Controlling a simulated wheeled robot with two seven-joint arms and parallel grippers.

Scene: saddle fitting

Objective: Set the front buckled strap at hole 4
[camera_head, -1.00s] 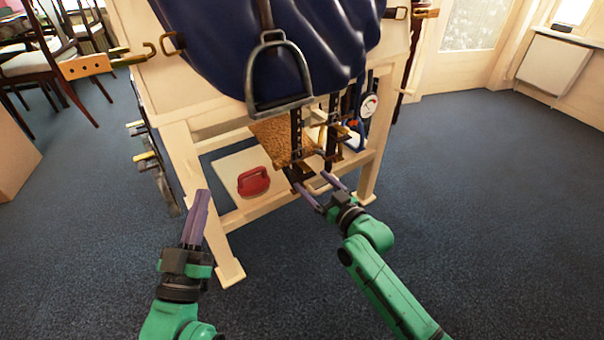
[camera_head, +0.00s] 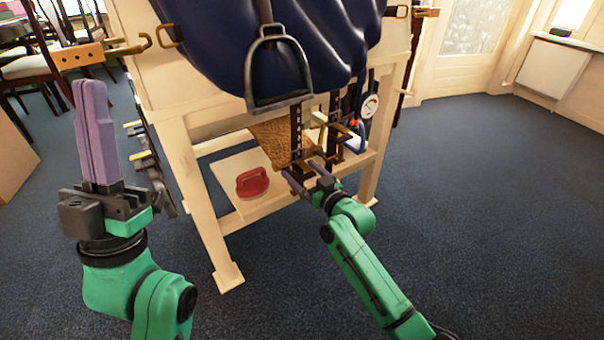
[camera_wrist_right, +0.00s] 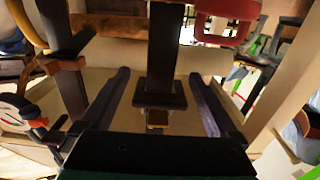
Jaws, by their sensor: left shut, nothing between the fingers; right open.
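Two dark straps hang below the blue saddle (camera_head: 300,45): a left strap (camera_head: 297,132) and a right strap (camera_head: 333,122), with brassy brown fittings near their lower ends. I cannot tell which is the front one or read any holes. My right gripper (camera_head: 301,171) is open at the lower end of the left strap. In the right wrist view, the strap (camera_wrist_right: 164,45) with a dark block (camera_wrist_right: 160,94) at its end appears between the open fingers (camera_wrist_right: 158,98), with gaps on both sides. My left gripper (camera_head: 90,88) is shut and empty, raised at the left, away from the straps.
A metal stirrup (camera_head: 279,65) hangs in front of the saddle. The cream wooden stand (camera_head: 200,190) has a shelf with a red handled object (camera_head: 252,183). A round gauge (camera_head: 370,106) hangs right of the straps. Hooks project at the upper left. The floor at right is clear.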

